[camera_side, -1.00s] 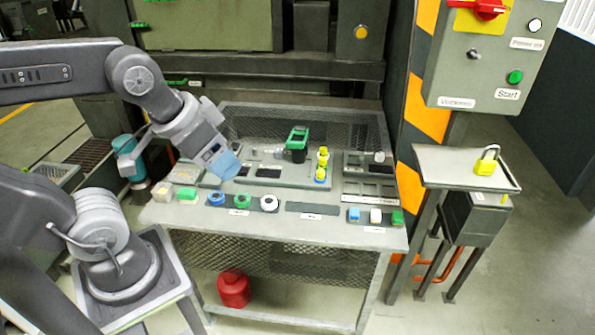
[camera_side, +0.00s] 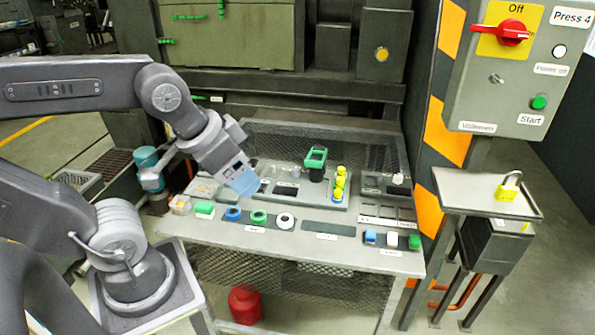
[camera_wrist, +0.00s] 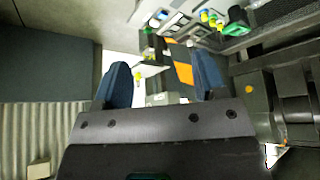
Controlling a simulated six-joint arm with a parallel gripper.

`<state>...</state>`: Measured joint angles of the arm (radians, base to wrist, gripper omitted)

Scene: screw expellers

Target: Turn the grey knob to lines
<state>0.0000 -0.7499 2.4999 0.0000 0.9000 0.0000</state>
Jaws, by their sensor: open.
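The small grey knob (camera_side: 496,79) is on the front of the grey control box (camera_side: 518,110) at the right of the side view. It sits below the red switch and above a small label that I cannot read clearly. My gripper (camera_side: 243,181), with blue fingers, is over the left part of the work table, far from the knob and touching nothing visible. In the wrist view its two fingers (camera_wrist: 163,84) are wide apart with nothing held between them. I cannot make out the knob in the wrist view.
The box also carries a red switch (camera_side: 502,33) on a yellow plate and a green Start button (camera_side: 539,102). Below it is a tray (camera_side: 460,185) with a yellow padlock (camera_side: 508,188). An orange-striped post (camera_side: 444,130) stands between table and box. Small parts cover the table (camera_side: 275,240).

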